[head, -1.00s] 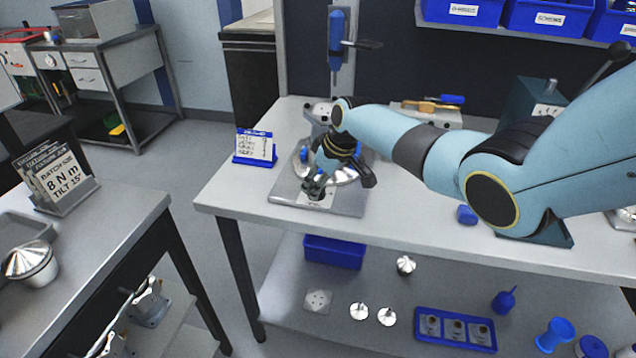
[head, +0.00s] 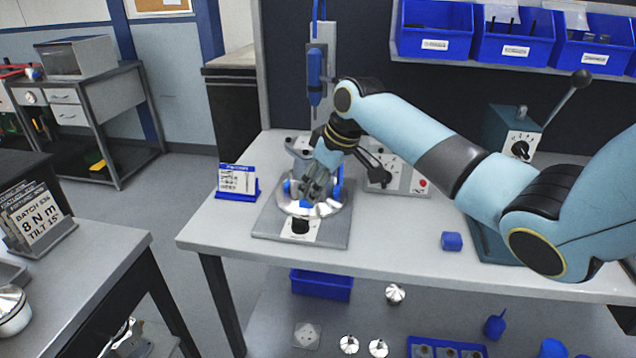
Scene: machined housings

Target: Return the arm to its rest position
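My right arm (head: 416,138) comes in from the right over the workbench. My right gripper (head: 312,192) points down in front of a shiny round metal part (head: 326,209), which sits on a flat grey fixture plate (head: 338,236) with blue clamps. Whether the fingers touch the part, and whether they are open or shut, I cannot tell. The gripper hides the middle of the part. My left gripper is not in view.
A blue-framed card (head: 237,182) stands left of the plate. A control box (head: 408,178) and a teal lever press (head: 507,140) stand to the right. A small blue block (head: 451,241) lies near the front edge. Blue bins (head: 434,30) hang at the back.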

